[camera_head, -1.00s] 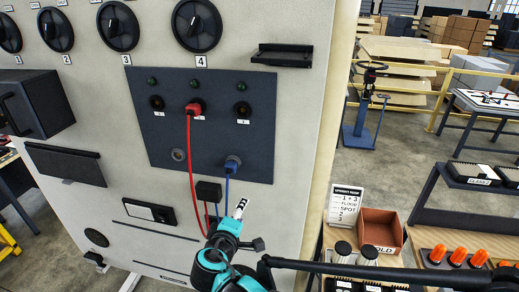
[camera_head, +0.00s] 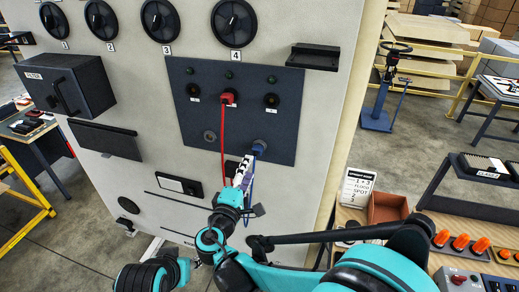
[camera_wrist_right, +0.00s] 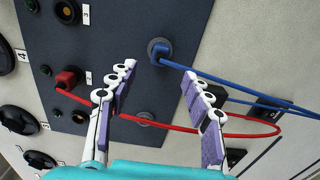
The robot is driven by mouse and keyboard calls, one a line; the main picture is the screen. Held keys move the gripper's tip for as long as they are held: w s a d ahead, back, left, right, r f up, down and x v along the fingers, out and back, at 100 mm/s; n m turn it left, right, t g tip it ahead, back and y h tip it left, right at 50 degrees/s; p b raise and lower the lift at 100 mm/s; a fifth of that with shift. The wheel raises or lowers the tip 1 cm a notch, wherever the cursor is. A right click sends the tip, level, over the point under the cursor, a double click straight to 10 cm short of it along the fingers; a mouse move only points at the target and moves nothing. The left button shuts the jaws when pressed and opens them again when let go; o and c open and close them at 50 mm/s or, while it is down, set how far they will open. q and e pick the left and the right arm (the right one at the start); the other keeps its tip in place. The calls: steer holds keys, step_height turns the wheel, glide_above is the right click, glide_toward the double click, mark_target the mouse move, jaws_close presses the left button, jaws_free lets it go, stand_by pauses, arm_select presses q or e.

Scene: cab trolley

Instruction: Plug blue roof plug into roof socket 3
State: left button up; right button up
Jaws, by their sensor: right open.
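The blue roof plug (camera_head: 258,147) sits in the lower right holder of the dark panel, its blue cable hanging down. It also shows in the right wrist view (camera_wrist_right: 159,50). Roof socket 3 (camera_head: 271,100) is the rightmost of the upper row and is empty; it shows at the top left of the wrist view (camera_wrist_right: 67,11). My right gripper (camera_head: 247,166) is open just below the blue plug. In the wrist view its fingers (camera_wrist_right: 160,78) point at the plug from either side, with nothing between the tips but cable farther back.
A red plug (camera_head: 229,97) sits in socket 2, its red cable looping down past my right gripper. Socket 1 (camera_head: 193,91) and a round grey port (camera_head: 210,136) are empty. A black ledge (camera_head: 313,57) juts out at upper right. A dark box (camera_head: 66,86) stands out at left.

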mark_target(256, 153)
steer(key=x, duration=0.7)
steer(key=shift+f, duration=0.15)
steer(key=shift+x, duration=0.8)
steer(key=shift+b, duration=0.6)
jaws_close()
steer(key=shift+s, duration=0.1)
steer(key=shift+a, duration=0.1)
